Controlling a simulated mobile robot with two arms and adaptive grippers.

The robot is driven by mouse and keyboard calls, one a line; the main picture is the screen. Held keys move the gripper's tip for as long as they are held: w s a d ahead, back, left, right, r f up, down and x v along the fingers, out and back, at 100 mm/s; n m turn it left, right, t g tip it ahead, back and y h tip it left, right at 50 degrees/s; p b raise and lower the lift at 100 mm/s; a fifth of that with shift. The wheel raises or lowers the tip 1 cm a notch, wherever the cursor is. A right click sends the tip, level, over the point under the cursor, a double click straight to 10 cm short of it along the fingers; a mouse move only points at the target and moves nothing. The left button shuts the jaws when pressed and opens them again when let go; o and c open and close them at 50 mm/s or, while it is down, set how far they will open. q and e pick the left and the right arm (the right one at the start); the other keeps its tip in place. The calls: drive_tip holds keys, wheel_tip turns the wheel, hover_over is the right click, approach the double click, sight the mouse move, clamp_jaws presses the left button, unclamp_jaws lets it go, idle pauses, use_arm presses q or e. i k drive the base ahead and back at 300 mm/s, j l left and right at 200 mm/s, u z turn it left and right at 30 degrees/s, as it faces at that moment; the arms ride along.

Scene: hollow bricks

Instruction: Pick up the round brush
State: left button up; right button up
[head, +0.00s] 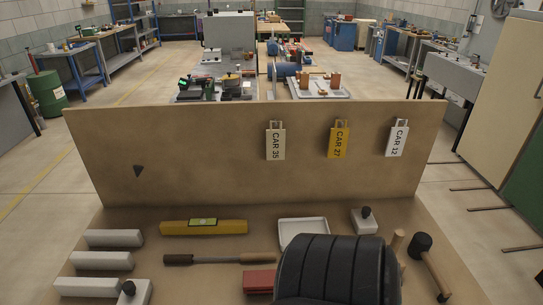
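A long thin tool with a brown, thicker part at each end and a slim rod between lies across the workbench (226,213); it looks like the round brush (215,259), but the bristles are too small to make out. It lies left of centre, below a yellow spirit level (203,227) and above a red block (259,281). Neither of my grippers shows in the head view. A large black ribbed shape at the bottom centre hides part of the bench; I cannot tell what it is.
Several pale bricks (107,260) lie at the left, one with a black-knobbed piece. A white tray (303,232), a knobbed block (364,221) and a black-headed mallet (431,264) lie at the right. An upright board (200,150) with hanging car tags closes off the back.

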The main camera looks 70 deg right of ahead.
sight(266, 256)
drive_tip(key=z, duration=1.65)
